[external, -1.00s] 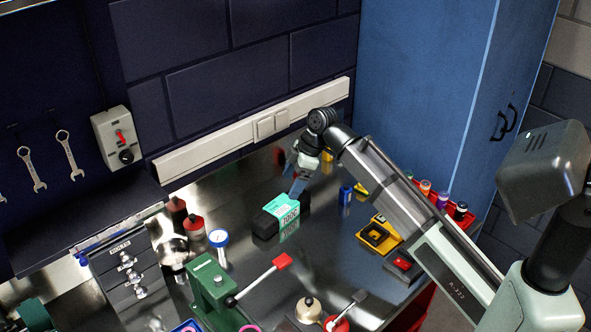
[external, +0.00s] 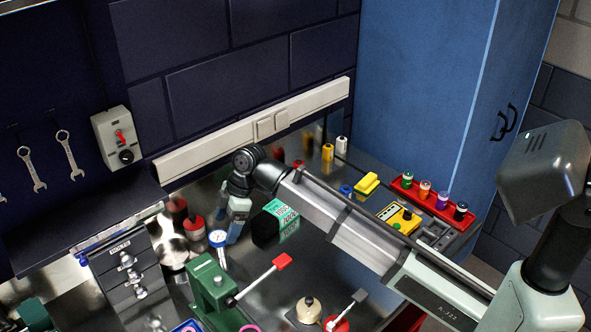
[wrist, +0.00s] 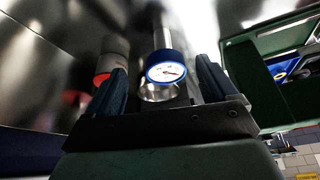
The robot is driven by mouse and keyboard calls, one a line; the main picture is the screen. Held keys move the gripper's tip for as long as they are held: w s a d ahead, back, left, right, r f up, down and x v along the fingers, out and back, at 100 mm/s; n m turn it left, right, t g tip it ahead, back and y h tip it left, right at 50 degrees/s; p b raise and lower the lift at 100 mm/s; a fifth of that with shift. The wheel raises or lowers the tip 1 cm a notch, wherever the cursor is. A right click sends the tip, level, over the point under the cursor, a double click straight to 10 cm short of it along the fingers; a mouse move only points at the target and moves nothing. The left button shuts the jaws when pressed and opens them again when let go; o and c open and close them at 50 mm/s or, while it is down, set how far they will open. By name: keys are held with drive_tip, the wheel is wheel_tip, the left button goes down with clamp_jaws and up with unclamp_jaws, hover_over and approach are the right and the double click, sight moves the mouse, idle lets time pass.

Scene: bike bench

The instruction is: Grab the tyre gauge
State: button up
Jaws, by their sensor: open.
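The tyre gauge (external: 218,239) stands on the metal bench, with a blue-rimmed white dial on top and a silver stem. In the wrist view the gauge (wrist: 166,72) lies between the two dark fingers of my gripper (wrist: 162,85), with space on both sides. In the external view my gripper (external: 234,228) is just right of the gauge, close to it and low over the bench. My gripper is open and empty. I cannot tell how deep the dial sits between the fingers.
A green vise (external: 212,285) with a red-ended handle stands in front of the gauge. Red-topped bottles (external: 194,227) stand close on its left, near a grey drawer unit (external: 122,262). A black and teal box (external: 277,219) lies to the right, beside my gripper.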

sight(227, 230)
drive_tip(key=shift+x, duration=1.55)
drive_tip(key=shift+s+x, duration=0.15)
drive_tip(key=shift+x, duration=1.15)
drive_tip(key=shift+s+x, duration=0.2)
drive_tip(key=shift+x, duration=1.1)
drive_tip(key=shift+a+r, duration=0.15)
drive_tip(key=shift+c, duration=0.3)
drive_tip(key=c, duration=1.1)
